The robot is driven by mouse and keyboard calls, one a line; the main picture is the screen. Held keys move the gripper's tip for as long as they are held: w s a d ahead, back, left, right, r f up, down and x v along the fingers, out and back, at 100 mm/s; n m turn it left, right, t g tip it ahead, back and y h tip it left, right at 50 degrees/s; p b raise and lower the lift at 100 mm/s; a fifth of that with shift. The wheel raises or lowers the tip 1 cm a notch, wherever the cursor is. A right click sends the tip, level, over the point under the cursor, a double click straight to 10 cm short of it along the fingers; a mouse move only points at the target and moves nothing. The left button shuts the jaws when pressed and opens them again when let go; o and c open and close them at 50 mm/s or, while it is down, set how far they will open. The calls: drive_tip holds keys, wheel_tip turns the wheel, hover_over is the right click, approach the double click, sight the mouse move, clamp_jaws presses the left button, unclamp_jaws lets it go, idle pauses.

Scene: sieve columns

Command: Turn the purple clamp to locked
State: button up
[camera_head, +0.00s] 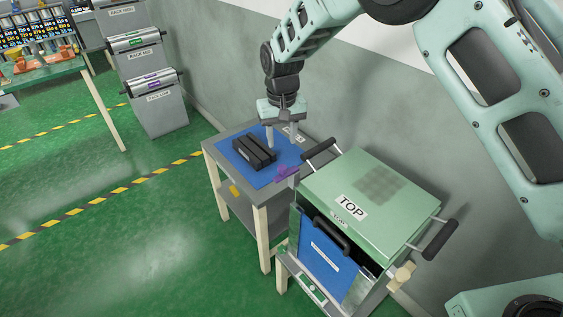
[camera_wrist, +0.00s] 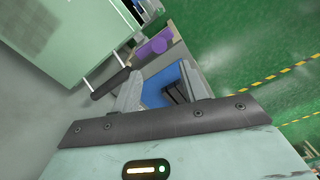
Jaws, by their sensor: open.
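The purple clamp (camera_head: 287,172) is a small part low beside the left side of the green box marked TOP (camera_head: 395,180), near the right edge of the small table. It also shows in the wrist view (camera_wrist: 153,47), beyond my fingertips. Whether it is locked cannot be told. My gripper (camera_head: 283,143) points down over the small table's blue mat (camera_head: 238,158), behind and above the clamp. Its fingers are apart with nothing between them, and it shows in the wrist view (camera_wrist: 162,82) too.
A black block (camera_head: 254,153) lies on the mat. A grey wall stands close behind. Green floor at left is open.

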sight(282, 166)
wheel_tip(282, 166, down, 11)
drive_tip(key=shift+r+p, duration=0.1)
drive_tip(key=shift+p, duration=1.1)
clamp_jaws()
